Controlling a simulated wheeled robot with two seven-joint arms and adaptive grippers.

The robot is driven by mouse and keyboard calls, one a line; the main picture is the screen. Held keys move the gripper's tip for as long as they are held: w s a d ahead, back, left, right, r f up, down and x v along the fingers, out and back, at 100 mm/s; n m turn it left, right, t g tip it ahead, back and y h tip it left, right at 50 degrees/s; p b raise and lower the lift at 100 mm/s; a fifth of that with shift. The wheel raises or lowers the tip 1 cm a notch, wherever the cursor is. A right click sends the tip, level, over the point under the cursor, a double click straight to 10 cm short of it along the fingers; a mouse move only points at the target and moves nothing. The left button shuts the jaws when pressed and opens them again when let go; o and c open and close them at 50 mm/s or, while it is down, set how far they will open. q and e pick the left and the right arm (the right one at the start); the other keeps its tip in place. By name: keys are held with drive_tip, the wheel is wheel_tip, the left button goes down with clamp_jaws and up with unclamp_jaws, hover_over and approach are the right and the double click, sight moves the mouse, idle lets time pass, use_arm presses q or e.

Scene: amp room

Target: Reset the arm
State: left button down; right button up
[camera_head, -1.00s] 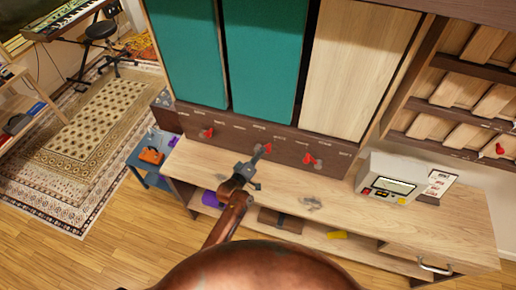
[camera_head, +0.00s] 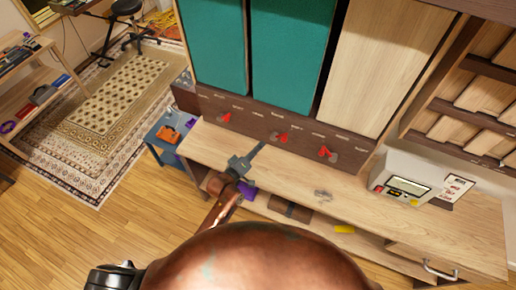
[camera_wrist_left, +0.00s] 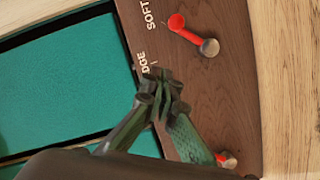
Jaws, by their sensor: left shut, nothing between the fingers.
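My left gripper (camera_head: 259,149) is shut and empty in the head view, above the wooden bench top and close to the dark labelled panel below the cabinet doors. Its arm reaches up from the bottom, partly hidden by a large rounded brown shape of my own body. In the left wrist view its closed fingertips (camera_wrist_left: 165,88) show in front of the dark panel, between two red-handled knobs. The upper knob (camera_wrist_left: 190,30) and the lower one (camera_wrist_left: 226,159) are both apart from the fingertips in the picture. My right gripper is not in view.
The bench (camera_head: 375,209) has a lower shelf with a purple item (camera_head: 247,189) and a yellow item (camera_head: 345,229). A grey device (camera_head: 399,187) stands at its right. Teal doors (camera_head: 290,60) rise behind. A small blue table (camera_head: 160,133) stands left, beside open rug and floor.

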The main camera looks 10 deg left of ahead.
use_arm(q)
drive_tip(key=shift+s+a+r, duration=0.15)
drive_tip(key=shift+s+a, duration=0.2)
drive_tip(key=shift+s, duration=0.25)
drive_tip(key=s+a+f+m+g+y, duration=0.2)
drive_tip(key=s+a+f+g+y, duration=0.15)
drive_tip(key=s+a, duration=0.75)
drive_tip(key=s+a+f+m+g+y, duration=0.2)
drive_tip(key=s+a+g+y, duration=0.15)
drive_tip(key=s+a, duration=0.7)
drive_tip(key=s+a+f+m+g+y, duration=0.3)
drive_tip(key=s+a, duration=0.4)
drive_tip(key=s, duration=0.8)
wheel_tip(320, 180, down, 37)
drive_tip(key=s+d+g+h+b, duration=0.1)
drive_tip(key=s+g+b, duration=0.15)
drive_tip(key=b, duration=0.35)
drive_tip(key=s+f+b, duration=0.3)
drive_tip(key=s+f, duration=1.5)
drive_tip(key=f, duration=0.2)
drive_tip(key=shift+s+g+h+b, duration=0.3)
drive_tip(key=shift+s+g+b, duration=0.05)
drive_tip(key=shift+g, duration=0.1)
